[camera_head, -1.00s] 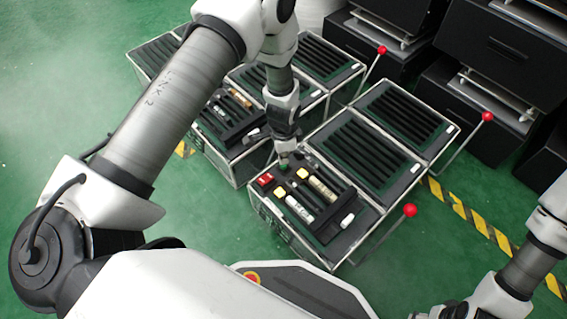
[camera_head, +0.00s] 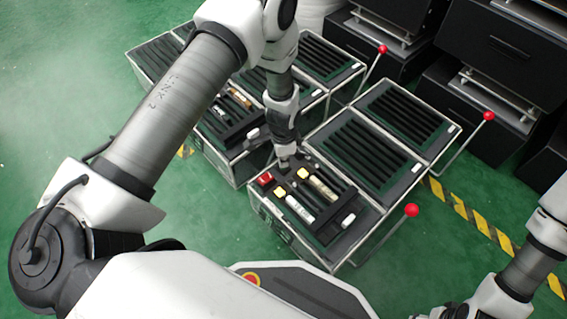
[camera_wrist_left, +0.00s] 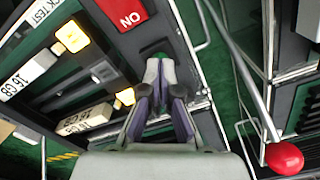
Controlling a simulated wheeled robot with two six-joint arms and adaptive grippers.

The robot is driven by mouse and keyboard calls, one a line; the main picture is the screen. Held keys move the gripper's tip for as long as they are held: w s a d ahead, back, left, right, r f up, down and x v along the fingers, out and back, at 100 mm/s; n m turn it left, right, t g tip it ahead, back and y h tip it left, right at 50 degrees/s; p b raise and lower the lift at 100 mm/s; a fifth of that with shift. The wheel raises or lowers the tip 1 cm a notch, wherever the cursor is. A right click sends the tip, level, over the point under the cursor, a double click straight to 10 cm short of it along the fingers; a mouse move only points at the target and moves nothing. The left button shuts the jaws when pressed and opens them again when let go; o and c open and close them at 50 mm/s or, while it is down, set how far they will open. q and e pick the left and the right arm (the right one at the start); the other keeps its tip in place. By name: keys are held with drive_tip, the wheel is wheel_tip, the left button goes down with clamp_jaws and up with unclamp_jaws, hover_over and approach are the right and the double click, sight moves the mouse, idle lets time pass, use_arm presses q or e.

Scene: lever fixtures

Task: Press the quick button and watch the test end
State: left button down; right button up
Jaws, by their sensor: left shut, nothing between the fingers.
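The near test box (camera_head: 330,240) has a panel with a red ON switch (camera_head: 265,179), which also shows in the left wrist view (camera_wrist_left: 125,12). Two yellow lit buttons (camera_wrist_left: 72,36) sit beside white blocks marked 16 GB (camera_wrist_left: 85,120). A partly cut-off label ending in "CK TEST" (camera_wrist_left: 40,60) is at the upper left of the wrist view. My left gripper (camera_wrist_left: 160,72) is shut and empty, its tips at a dark green spot on the panel, right of the ON switch. I cannot tell whether they touch it. My right gripper is out of view.
Red-knobbed levers (camera_head: 411,210) stand out from the boxes' right sides; one red knob (camera_wrist_left: 284,158) is close in the wrist view. A similar box (camera_head: 225,130) is behind to the left. Black cabinets (camera_head: 500,50) are at the back right. Green floor is open at left.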

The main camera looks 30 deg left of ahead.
use_arm(q)
wheel_tip(320, 180, up, 8)
drive_tip(key=p, duration=0.7)
